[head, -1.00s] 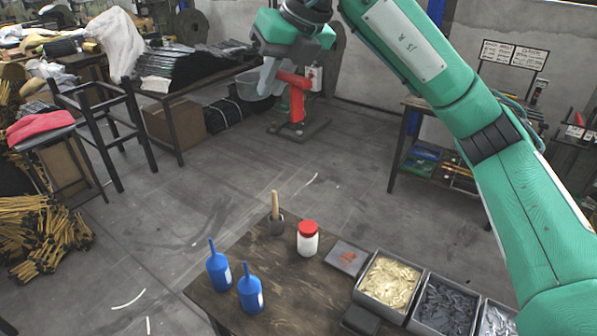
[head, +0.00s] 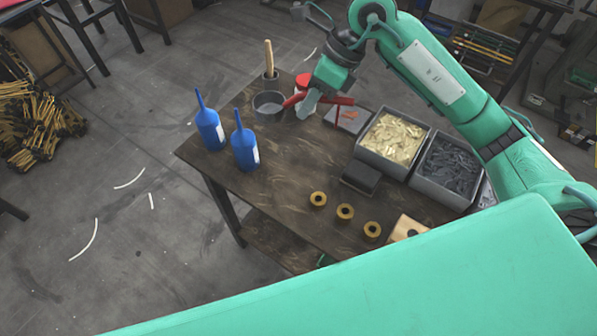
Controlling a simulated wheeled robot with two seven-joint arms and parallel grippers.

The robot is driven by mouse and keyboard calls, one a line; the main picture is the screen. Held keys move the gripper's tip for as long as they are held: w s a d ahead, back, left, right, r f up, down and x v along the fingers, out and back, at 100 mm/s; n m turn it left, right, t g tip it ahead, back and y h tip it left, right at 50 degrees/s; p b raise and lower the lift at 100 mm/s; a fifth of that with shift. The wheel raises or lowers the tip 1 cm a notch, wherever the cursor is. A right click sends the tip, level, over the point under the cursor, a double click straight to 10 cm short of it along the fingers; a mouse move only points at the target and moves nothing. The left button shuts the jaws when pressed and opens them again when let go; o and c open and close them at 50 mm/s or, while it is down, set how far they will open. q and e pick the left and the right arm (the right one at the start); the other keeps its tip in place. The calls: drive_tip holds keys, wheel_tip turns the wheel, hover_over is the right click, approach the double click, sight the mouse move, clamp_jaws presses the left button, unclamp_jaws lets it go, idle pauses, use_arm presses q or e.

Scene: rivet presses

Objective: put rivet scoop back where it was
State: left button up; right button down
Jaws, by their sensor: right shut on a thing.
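The rivet scoop has a grey round bowl (head: 268,104) and a red handle (head: 292,101). My right gripper (head: 308,106) is shut on the handle, with the bowl to its left. The scoop is over the back part of the wooden table (head: 285,160); I cannot tell whether it touches the top. A flat grey plate (head: 344,120) with an orange-red mark lies just right of the gripper, partly covered by red parts. The red-lidded white jar (head: 303,80) is partly hidden behind the gripper. My left gripper is out of view.
A wooden-handled tool (head: 268,58) stands in a holder behind the bowl. Two blue bottles (head: 245,149) stand at left. Bins of brass (head: 394,138) and dark pieces (head: 449,167) stand at right. Several yellow rings (head: 345,211) lie in front.

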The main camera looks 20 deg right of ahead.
wheel_tip(320, 180, down, 16)
drive_tip(key=shift+r+p, duration=0.15)
drive_tip(key=shift+p, duration=0.8)
wheel_tip(320, 180, down, 4)
drive_tip(key=shift+s+p, duration=0.1)
drive_tip(key=shift+p, duration=0.2)
drive_tip(key=shift+f, duration=0.2)
drive_tip(key=c, duration=1.4)
unclamp_jaws()
drive_tip(key=shift+f, duration=0.1)
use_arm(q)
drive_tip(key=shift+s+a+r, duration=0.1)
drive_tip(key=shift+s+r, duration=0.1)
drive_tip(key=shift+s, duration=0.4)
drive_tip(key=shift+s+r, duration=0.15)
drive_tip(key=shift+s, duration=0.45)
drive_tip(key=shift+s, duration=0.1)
